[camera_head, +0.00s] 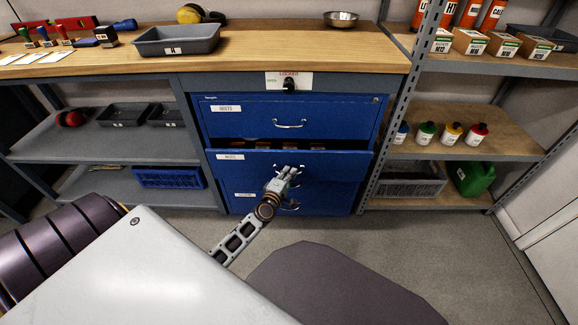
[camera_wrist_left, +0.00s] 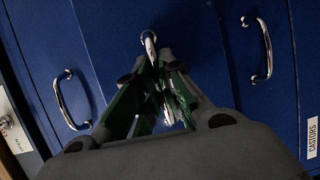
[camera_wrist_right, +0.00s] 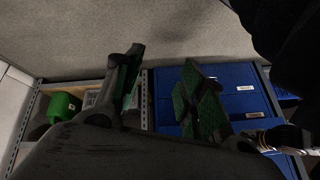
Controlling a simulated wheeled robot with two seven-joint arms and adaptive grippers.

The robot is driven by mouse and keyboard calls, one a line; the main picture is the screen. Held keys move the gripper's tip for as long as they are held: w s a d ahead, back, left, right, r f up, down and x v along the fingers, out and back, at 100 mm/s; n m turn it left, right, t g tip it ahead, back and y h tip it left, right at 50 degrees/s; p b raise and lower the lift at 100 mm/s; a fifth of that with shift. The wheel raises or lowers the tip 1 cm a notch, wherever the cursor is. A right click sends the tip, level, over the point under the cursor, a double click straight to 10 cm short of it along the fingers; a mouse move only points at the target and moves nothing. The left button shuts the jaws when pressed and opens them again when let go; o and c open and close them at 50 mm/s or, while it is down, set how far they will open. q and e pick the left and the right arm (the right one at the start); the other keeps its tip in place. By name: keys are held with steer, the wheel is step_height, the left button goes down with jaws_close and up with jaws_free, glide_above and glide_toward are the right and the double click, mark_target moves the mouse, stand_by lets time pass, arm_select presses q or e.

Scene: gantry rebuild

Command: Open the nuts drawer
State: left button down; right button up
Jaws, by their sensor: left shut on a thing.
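The blue cabinet (camera_head: 225,134) under the bench has three drawers. The middle drawer (camera_head: 235,170), whose small label I read as nuts, stands a little out, and brown things show in the gap above its front. My left gripper (camera_head: 286,174) is shut on this drawer's handle. In the left wrist view the chrome handle (camera_wrist_left: 149,38) is between the fingertips. The top drawer (camera_head: 245,118) and the bottom drawer (camera_head: 237,198) look shut. My right gripper (camera_wrist_right: 163,65) is open and empty in the right wrist view, away from the cabinet; the head view does not show it.
A grey tray (camera_head: 177,40) and a metal bowl (camera_head: 341,18) stand on the bench (camera_head: 290,48). Shelves flank the cabinet, with a green can (camera_head: 472,178) at right. Grey floor before the drawers looks clear.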

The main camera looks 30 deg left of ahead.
arm_select(q)
steer(key=s+d+p, duration=0.1)
steer(key=s+d, duration=0.4)
steer(key=s, duration=0.4)
steer(key=s+d+p, duration=0.2)
steer(key=s+d, duration=0.4)
steer(key=s, duration=0.4)
steer(key=shift+d+p, duration=0.25)
steer(key=shift+p, duration=0.05)
arm_select(e)
step_height(320, 180, up, 8)
steer(key=s+d+g+h, duration=0.1)
steer(key=d, duration=0.1)
steer(key=shift+r, duration=0.2)
arm_select(q)
steer(key=shift+f, duration=0.1)
arm_select(e)
steer(key=shift+d, duration=0.1)
arm_select(q)
steer(key=c, duration=1.6)
jaws_free()
steer(key=shift+w, duration=0.1)
steer(key=shift+c, duration=0.2)
steer(key=shift+o, duration=0.6)
arm_select(e)
steer(key=shift+s+f+n+g, duration=0.1)
steer(key=shift+f+n+g, duration=0.15)
steer(key=shift+n+g, duration=0.05)
steer(key=shift+d, duration=0.1)
